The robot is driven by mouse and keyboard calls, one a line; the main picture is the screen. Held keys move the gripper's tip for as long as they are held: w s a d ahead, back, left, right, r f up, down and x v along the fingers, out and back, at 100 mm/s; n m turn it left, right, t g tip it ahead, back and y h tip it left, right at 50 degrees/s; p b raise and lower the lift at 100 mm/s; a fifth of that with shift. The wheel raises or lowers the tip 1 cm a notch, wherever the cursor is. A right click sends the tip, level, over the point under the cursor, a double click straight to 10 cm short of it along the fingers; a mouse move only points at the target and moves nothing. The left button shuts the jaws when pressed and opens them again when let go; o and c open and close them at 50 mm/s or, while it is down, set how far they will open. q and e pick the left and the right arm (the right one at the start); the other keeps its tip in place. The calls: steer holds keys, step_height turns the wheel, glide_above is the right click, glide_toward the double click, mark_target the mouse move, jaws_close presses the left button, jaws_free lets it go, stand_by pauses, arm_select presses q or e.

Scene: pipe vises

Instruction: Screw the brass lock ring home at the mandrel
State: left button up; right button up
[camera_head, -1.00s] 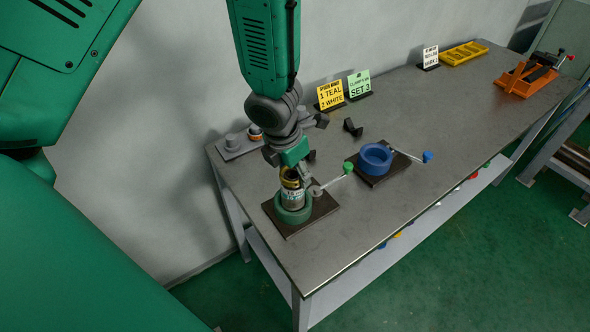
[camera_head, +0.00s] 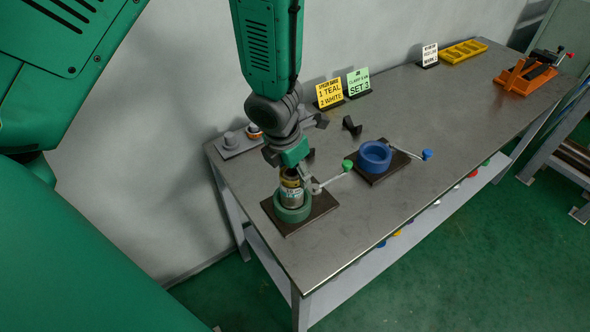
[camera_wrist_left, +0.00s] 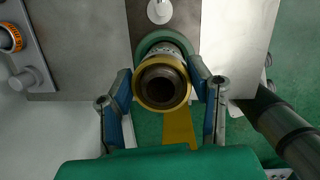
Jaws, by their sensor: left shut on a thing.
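My left gripper (camera_head: 291,172) points down and is shut on the brass lock ring (camera_head: 289,183) from both sides. The ring also shows in the left wrist view (camera_wrist_left: 148,98), between the two fingers (camera_wrist_left: 161,80). It surrounds the dark, hollow top of the upright mandrel (camera_wrist_left: 161,86). Below the ring is a pale labelled cylinder (camera_head: 292,197), standing inside a round green vise (camera_head: 293,213) on a dark base plate. The fingers partly hide the ring in the head view. I cannot tell how deep its thread sits. My right gripper is not in view.
The green vise's lever ends in a green knob (camera_head: 347,165). A blue vise (camera_head: 375,157) stands to its right. A grey block with pegs (camera_head: 232,150) lies behind. Cards, a yellow tray (camera_head: 463,52) and an orange vise (camera_head: 524,77) stand farther off. The bench front is clear.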

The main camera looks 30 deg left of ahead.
arm_select(q)
steer(key=o, duration=1.3)
